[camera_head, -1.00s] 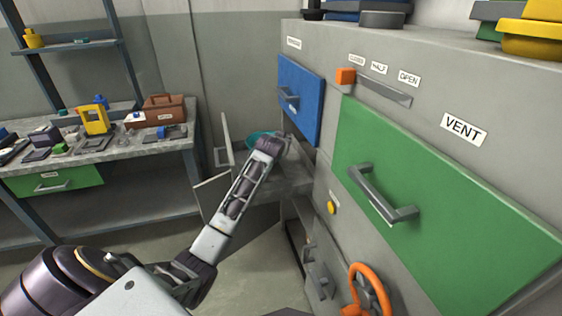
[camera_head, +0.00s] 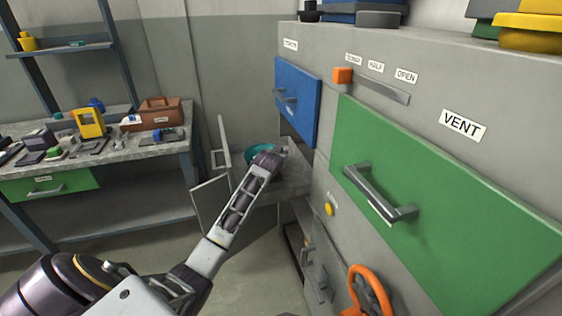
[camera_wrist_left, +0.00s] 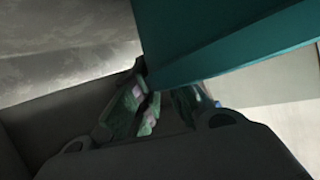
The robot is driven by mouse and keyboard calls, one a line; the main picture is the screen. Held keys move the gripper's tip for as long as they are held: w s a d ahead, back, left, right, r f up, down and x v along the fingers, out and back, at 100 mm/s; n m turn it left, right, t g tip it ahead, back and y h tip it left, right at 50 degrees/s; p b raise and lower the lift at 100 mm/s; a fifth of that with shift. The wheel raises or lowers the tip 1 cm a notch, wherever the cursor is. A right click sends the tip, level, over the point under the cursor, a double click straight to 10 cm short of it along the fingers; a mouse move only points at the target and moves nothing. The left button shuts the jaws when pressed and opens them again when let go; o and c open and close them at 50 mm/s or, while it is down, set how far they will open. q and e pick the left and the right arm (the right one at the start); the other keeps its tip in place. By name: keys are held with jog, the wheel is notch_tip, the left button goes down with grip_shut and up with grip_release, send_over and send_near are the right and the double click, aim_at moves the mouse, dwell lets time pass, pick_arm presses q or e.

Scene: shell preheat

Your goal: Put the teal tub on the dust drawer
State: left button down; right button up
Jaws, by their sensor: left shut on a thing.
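The teal tub (camera_head: 259,153) is at the far end of my left arm, left of the grey cabinet, and partly hidden behind the gripper. It fills the upper right of the left wrist view (camera_wrist_left: 225,35). My left gripper (camera_wrist_left: 150,92) is shut on the tub's edge; in the head view its fingers (camera_head: 279,153) are small and hard to make out. A grey ledge (camera_head: 292,186) lies just below and beside the tub; whether they touch is unclear. No readable label marks the dust drawer. My right gripper is out of view.
The cabinet's blue door (camera_head: 297,98), green VENT drawer (camera_head: 420,200) with a bar handle, and orange wheel (camera_head: 368,290) are to the right. An open pale frame (camera_head: 212,190) stands left of the tub. A cluttered bench (camera_head: 100,148) is at the left.

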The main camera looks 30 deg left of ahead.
pick_arm(q)
jog(key=shift+f, duration=1)
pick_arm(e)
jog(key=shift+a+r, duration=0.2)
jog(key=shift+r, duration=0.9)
pick_arm(q)
jog(key=shift+f, duration=0.1)
jog(key=c, duration=1.5)
grip_release()
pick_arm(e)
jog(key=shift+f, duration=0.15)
pick_arm(q)
jog(key=shift+s, duration=0.1)
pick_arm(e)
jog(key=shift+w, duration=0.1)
